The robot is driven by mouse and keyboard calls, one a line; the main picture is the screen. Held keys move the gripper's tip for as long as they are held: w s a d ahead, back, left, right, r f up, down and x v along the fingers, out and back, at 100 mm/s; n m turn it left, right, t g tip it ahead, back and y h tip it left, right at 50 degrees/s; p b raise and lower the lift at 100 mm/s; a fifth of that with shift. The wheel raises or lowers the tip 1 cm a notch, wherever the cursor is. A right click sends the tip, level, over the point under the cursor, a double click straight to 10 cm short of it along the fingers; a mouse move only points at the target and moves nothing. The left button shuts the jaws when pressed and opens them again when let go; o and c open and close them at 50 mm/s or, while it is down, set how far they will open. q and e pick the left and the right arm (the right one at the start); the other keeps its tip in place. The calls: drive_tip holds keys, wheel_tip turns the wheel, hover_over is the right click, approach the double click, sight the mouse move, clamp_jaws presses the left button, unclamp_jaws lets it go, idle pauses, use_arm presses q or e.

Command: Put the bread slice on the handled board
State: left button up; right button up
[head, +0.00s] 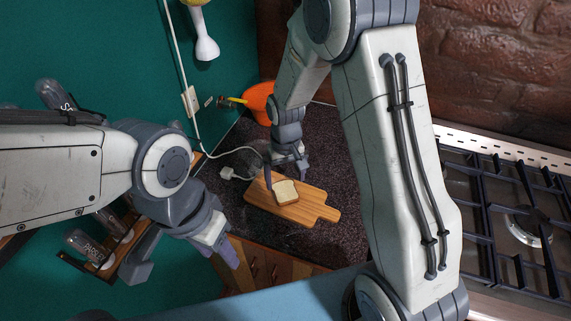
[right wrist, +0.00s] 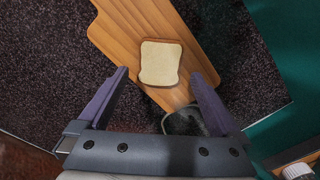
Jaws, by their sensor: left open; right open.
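The bread slice (head: 286,192) lies flat on the wooden handled board (head: 318,210) on the dark speckled counter. In the right wrist view the bread slice (right wrist: 160,63) also rests on the board (right wrist: 122,30), with wood showing around it. My right gripper (head: 287,177) is open and empty, above the board at the bread's far side. In the right wrist view its two purple fingers (right wrist: 158,90) are spread wide, with the bread beyond and between them. My left gripper (head: 188,266) is open and empty, off the counter's front left.
An orange bowl (head: 260,103) stands at the counter's back, behind my right arm. A gas hob (head: 515,225) is at the right. A spice rack (head: 108,250) with jars is at lower left.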

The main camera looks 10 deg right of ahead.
sight(285, 192)
wheel_tip(285, 192, up, 7)
drive_tip(key=b, duration=0.1)
drive_tip(key=s+a+r+n, duration=0.2)
drive_tip(key=s, duration=0.6)
drive_tip(key=s+a+r+n, duration=0.2)
drive_tip(key=s+a, duration=0.1)
drive_tip(key=s, duration=0.4)
drive_tip(key=s+a+r+n+y, duration=0.1)
drive_tip(key=s+a+r+n, duration=0.1)
drive_tip(key=s, duration=0.6)
drive_tip(key=shift+s+a+r, duration=0.15)
drive_tip(key=shift+s+r, duration=0.1)
drive_tip(key=shift+s, duration=0.05)
